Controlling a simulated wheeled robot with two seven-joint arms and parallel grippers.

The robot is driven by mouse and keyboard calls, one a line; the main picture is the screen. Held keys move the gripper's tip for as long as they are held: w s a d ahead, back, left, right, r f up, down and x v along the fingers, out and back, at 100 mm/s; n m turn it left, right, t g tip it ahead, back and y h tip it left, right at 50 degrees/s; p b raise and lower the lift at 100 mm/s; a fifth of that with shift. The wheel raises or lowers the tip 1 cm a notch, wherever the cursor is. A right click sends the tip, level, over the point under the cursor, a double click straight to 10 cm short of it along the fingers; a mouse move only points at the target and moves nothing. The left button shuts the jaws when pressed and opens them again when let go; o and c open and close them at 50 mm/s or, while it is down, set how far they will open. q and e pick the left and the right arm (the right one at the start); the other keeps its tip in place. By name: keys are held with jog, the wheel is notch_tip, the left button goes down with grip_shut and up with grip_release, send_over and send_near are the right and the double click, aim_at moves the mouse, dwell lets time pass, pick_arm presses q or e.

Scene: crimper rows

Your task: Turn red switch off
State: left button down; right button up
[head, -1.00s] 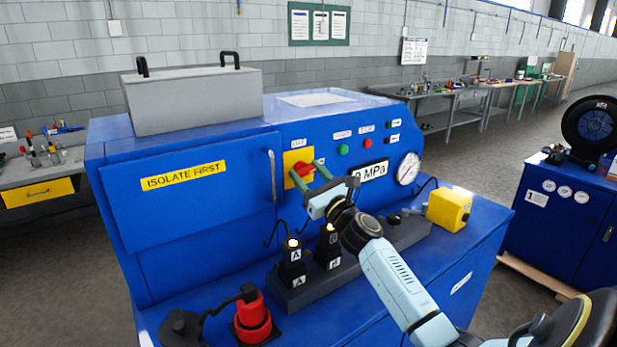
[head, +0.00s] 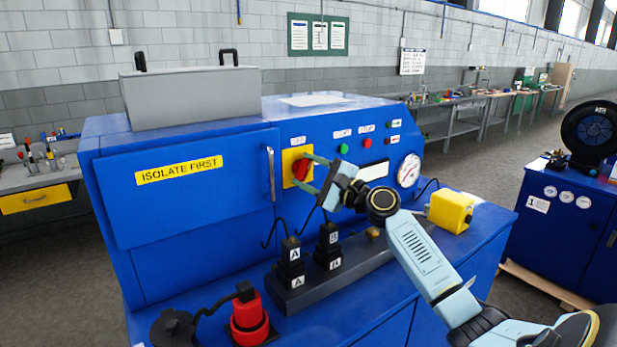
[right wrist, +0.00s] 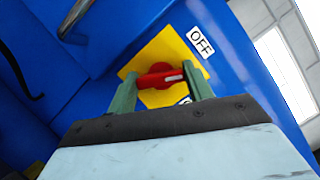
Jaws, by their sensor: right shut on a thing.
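The red switch (head: 301,171) is a rotary knob on a yellow plate (head: 287,162) on the front of the blue machine. My right gripper (head: 304,170) is shut on its handle, one finger on each side. In the right wrist view the red handle (right wrist: 158,77), with a white mark, lies between the green fingers of the right gripper (right wrist: 160,80). An OFF label (right wrist: 200,41) shows beside the yellow plate. A second label is mostly hidden by a finger. My left gripper is not in view.
A green button (head: 343,148), a red button (head: 367,143), a blank display (head: 374,171) and a gauge (head: 408,170) are right of the switch. A door handle (head: 271,174) is close on its left. Black plugs (head: 291,258), a red plug (head: 249,316) and a yellow box (head: 451,211) stand below.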

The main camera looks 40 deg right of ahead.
jog(key=n, duration=0.3)
jog(key=shift+g, duration=0.4)
jog(key=shift+n+g, duration=0.6)
jog(key=shift+n, duration=0.9)
jog(key=o, duration=1)
jog(key=shift+s, duration=0.15)
jog(key=b+v, duration=0.3)
jog(key=v, duration=1)
jog(key=shift+d+r, duration=0.1)
jog(key=shift+r, duration=0.05)
